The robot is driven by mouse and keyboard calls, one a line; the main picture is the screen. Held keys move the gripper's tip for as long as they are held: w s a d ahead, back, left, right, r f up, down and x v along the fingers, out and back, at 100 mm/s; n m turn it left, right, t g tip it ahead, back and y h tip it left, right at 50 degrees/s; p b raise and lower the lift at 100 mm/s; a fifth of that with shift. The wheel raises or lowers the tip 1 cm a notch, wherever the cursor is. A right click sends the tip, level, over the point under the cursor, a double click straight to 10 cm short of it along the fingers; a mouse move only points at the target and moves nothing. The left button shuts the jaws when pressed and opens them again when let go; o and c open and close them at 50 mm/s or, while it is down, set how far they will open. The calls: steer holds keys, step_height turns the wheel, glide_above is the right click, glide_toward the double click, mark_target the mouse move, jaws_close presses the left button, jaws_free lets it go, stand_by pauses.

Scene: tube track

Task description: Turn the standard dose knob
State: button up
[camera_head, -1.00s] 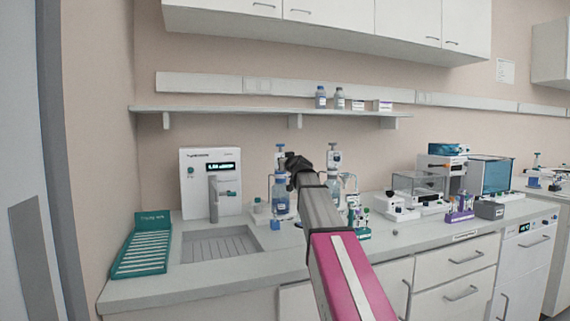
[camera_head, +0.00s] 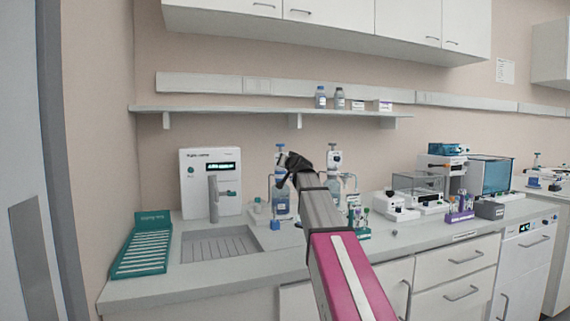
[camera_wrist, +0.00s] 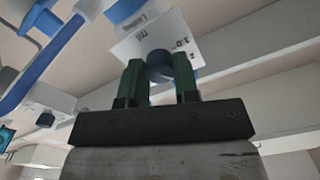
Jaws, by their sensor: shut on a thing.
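The dark blue dose knob (camera_wrist: 160,66) sits on the white face of a dispenser head (camera_wrist: 158,38) marked "ml" and "1.0" in the wrist view. My gripper (camera_wrist: 160,76) has its two green fingers on either side of the knob, shut on it. The dispenser face looks tilted in that view. In the head view, my gripper (camera_head: 285,172) is at the left bottle-top dispenser (camera_head: 281,202), and the knob is hidden or too small to tell there.
A second bottle dispenser (camera_head: 335,160) stands just right, partly behind my arm. A white instrument (camera_head: 197,170) and a green rack (camera_head: 143,250) stand at left, near the grey sink tray (camera_head: 215,245). A tube rack (camera_head: 460,216) is at right.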

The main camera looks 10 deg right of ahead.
steer(key=shift+m, duration=1.2)
steer(key=o, duration=0.9)
steer(key=shift+s, duration=0.1)
steer(key=s, duration=0.3)
steer(key=s+d, duration=0.1)
steer(key=s, duration=0.3)
steer(key=s+d, duration=0.1)
steer(key=s, duration=0.2)
steer(key=shift+s, duration=0.2)
steer(key=shift+d, duration=0.1)
